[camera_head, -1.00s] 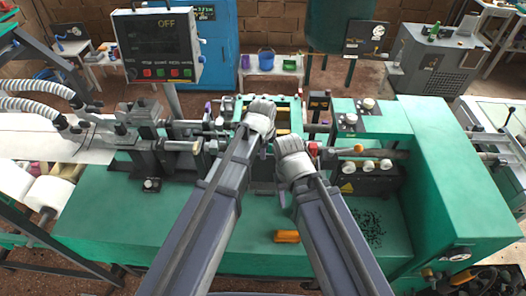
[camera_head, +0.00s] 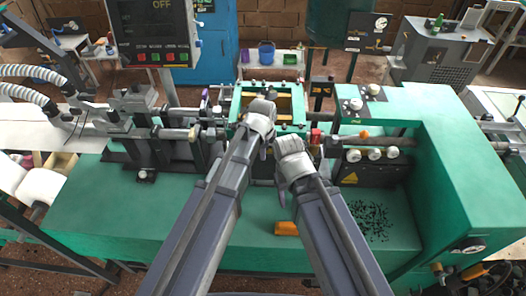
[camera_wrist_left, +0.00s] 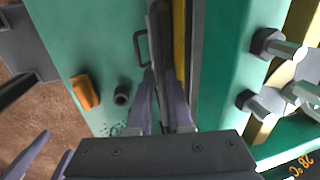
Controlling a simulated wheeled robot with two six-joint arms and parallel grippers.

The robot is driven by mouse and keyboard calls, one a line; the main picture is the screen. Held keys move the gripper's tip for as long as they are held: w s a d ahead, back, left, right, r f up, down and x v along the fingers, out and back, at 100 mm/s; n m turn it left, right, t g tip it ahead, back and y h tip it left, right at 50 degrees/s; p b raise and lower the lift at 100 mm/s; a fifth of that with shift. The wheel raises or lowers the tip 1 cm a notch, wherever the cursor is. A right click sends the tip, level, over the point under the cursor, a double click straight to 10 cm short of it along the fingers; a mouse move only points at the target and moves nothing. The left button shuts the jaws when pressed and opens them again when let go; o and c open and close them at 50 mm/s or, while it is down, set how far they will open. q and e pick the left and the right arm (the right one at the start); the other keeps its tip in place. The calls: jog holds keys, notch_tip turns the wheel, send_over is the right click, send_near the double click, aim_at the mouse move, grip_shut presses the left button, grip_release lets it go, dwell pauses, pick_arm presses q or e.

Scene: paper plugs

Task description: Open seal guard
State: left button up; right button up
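A green frame (camera_head: 305,112) with a yellow-brown interior stands mid-machine in the head view; I cannot tell for sure which part is the seal guard. My left gripper is in front of it, its fingers hidden behind my wrist. In the left wrist view my left gripper (camera_wrist_left: 162,100) has its fingers apart, close to a dark upright plate edge (camera_wrist_left: 165,45). Contact with the edge is unclear. A black handle (camera_wrist_left: 140,48) is just left of that edge. My right gripper (camera_wrist_left: 44,158) shows at the lower left, fingers apart, empty.
An orange block (camera_head: 286,228) lies on the green bench (camera_head: 130,215) below the arms. A black switch box with white knobs (camera_head: 365,170) stands to the right. Rollers and shafts (camera_head: 170,134) are to the left. A panel reading OFF (camera_head: 152,35) hangs at upper left.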

pick_arm(q)
jog(key=o, duration=0.4)
jog(key=shift+r, duration=0.1)
jog(key=r+p, duration=0.2)
jog(key=s+r+p, duration=0.1)
jog(key=r+p, duration=0.4)
jog(key=shift+s+r+p, duration=0.25)
jog(key=shift+p, duration=0.1)
dwell(0.4)
